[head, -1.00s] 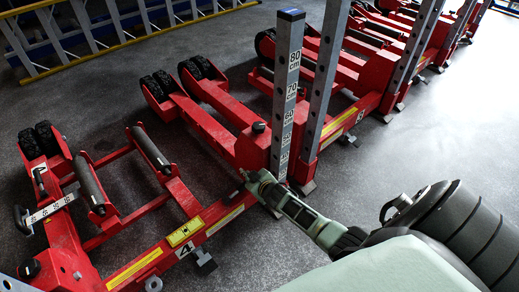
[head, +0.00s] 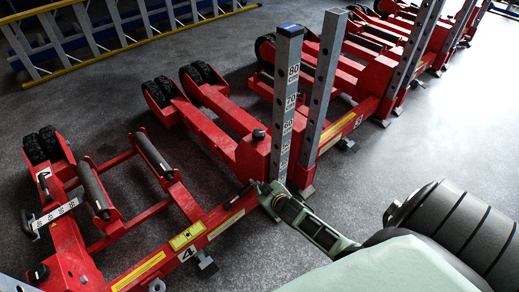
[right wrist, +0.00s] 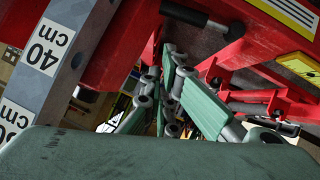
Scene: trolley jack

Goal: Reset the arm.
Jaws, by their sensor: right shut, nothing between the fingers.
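A row of red trolley jacks stands on the grey floor. The jack marked 4 (head: 55,240) is nearest, with two black rollers and small black wheels at its far end. A grey upright post with centimetre marks (head: 288,75) rises from the red frame beside my right gripper. My right gripper (head: 265,190) is shut and empty, low by the foot of this post. In the right wrist view its green fingers (right wrist: 172,85) are just under a black-gripped handle with a metal rod (right wrist: 185,14). I cannot tell whether they touch it. My left gripper is out of view.
More red jacks with grey posts (head: 415,45) stretch away to the back right. A ladder with yellow rails (head: 125,40) lies along the back left. Grey floor (head: 450,120) is open on the right.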

